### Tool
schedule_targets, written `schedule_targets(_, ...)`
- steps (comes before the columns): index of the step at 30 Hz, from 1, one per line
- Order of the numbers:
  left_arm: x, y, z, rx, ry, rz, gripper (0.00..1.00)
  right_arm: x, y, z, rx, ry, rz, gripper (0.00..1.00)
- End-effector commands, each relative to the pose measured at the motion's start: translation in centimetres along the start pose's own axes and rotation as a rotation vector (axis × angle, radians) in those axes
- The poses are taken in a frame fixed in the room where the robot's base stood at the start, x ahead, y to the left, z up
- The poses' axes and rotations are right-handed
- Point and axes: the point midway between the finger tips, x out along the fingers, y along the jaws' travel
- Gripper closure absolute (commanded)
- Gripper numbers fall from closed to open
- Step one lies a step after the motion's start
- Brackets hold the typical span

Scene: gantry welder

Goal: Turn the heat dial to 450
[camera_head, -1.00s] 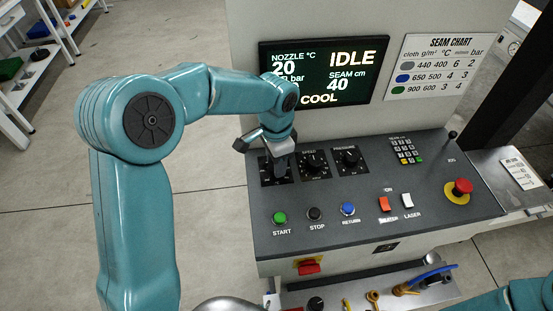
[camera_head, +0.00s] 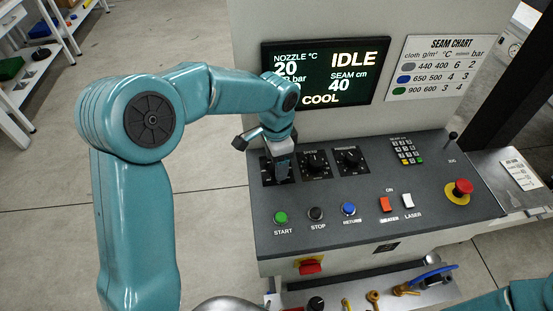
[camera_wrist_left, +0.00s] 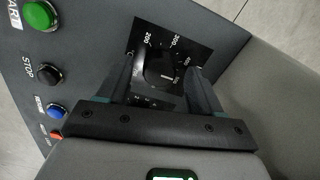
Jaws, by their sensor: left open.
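The heat dial (camera_wrist_left: 158,70) is a black round knob on a black square plate with white numbers around it, including 200 and 300, in the left wrist view. Its white pointer line points toward the right-hand numbers; the exact setting is too small to tell. My left gripper (camera_wrist_left: 160,85) is open, its two fingers on either side of the dial, and I cannot tell if they touch it. In the head view the left gripper (camera_head: 281,172) covers most of the dial's plate (camera_head: 267,173). The display (camera_head: 325,75) reads nozzle 20 °C, IDLE and COOL.
The speed dial (camera_head: 314,161) and pressure dial (camera_head: 349,159) stand just right of the left gripper. START (camera_head: 280,217), STOP (camera_head: 315,213) and RETURN (camera_head: 348,209) buttons, heater switch (camera_head: 385,204), laser switch (camera_head: 408,200) and red emergency button (camera_head: 463,187) lie on the panel.

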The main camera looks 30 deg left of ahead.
Motion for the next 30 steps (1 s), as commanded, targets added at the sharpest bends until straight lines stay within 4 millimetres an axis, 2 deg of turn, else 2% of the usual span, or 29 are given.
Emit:
schedule_targets(5,-0.7,0.0,0.0,0.000,0.000,0.000,0.35,0.1,0.0,0.0,0.000,0.000,0.000,0.29)
schedule_targets(8,-2.4,0.0,-0.1,-0.001,0.004,-0.003,0.35,0.2,0.1,0.0,0.000,0.000,0.000,0.29)
schedule_targets(15,-8.9,0.0,0.0,0.000,0.007,-0.004,0.35,0.4,0.1,0.0,0.000,0.000,0.000,0.29)
schedule_targets(21,-13.5,0.0,0.1,0.000,0.004,-0.002,0.35,0.1,0.1,0.0,0.000,0.000,0.000,0.29)
schedule_targets(25,-15.4,0.1,0.1,0.000,0.003,-0.002,0.35,0.0,0.0,0.0,0.000,0.000,0.000,0.29)
schedule_targets(30,-16.4,0.1,0.1,0.000,0.002,-0.001,0.35,-0.1,0.0,0.0,0.000,0.000,0.000,0.29)
